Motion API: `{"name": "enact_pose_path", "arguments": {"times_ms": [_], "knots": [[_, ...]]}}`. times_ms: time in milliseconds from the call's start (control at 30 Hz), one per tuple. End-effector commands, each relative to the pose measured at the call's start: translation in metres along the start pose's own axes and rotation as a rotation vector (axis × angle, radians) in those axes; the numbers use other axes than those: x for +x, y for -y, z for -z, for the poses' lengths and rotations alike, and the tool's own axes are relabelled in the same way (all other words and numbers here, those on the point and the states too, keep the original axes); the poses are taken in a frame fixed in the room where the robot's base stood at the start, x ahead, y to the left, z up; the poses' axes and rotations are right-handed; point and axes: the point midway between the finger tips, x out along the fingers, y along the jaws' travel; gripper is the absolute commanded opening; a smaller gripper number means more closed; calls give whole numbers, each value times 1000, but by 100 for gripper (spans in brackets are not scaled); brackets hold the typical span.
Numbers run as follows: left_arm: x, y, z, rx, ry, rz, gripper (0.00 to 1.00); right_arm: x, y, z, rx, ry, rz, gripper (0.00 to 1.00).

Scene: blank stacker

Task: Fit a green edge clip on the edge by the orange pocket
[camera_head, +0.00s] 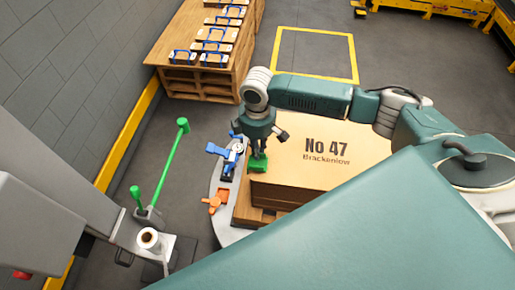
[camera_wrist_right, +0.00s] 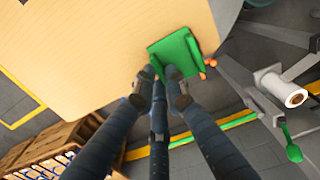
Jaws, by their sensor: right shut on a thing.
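A green edge clip (camera_head: 258,164) is held in my right gripper (camera_head: 259,151), at the left edge of the large cardboard box (camera_head: 345,185) marked "No 47 Brackenlow". In the right wrist view the fingertips (camera_wrist_right: 174,88) are shut on the clip (camera_wrist_right: 176,52), which overlaps the box's edge (camera_wrist_right: 120,55). I cannot tell whether it is seated on the edge or just above it. An orange part (camera_head: 215,201), perhaps the orange pocket, lies left of and below the clip; orange bits (camera_wrist_right: 207,70) show beside it in the wrist view. My left gripper is not in view.
A blue fixture (camera_head: 225,150) stands beside the box on a grey rounded plate (camera_head: 222,232). At left stand a green bar (camera_head: 170,160) and a white roll (camera_head: 148,238). A yellow floor square (camera_head: 355,60) is empty.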

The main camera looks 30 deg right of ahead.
Motion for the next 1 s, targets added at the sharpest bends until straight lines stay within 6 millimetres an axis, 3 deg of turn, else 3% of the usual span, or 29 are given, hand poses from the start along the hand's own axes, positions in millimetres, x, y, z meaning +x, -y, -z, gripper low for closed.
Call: {"name": "enact_pose_path", "arguments": {"times_ms": [567, 600, 667, 1000], "knots": [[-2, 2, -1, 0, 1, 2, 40, 5, 0, 0, 0, -1, 1, 0], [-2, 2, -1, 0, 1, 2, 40, 4, 0, 0, 0, -1, 0, 19], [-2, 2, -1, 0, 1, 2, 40, 5, 0, 0, 0, -1, 0, 31], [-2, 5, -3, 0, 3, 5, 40, 3, 0, 0, 0, -1, 0, 34]]}}
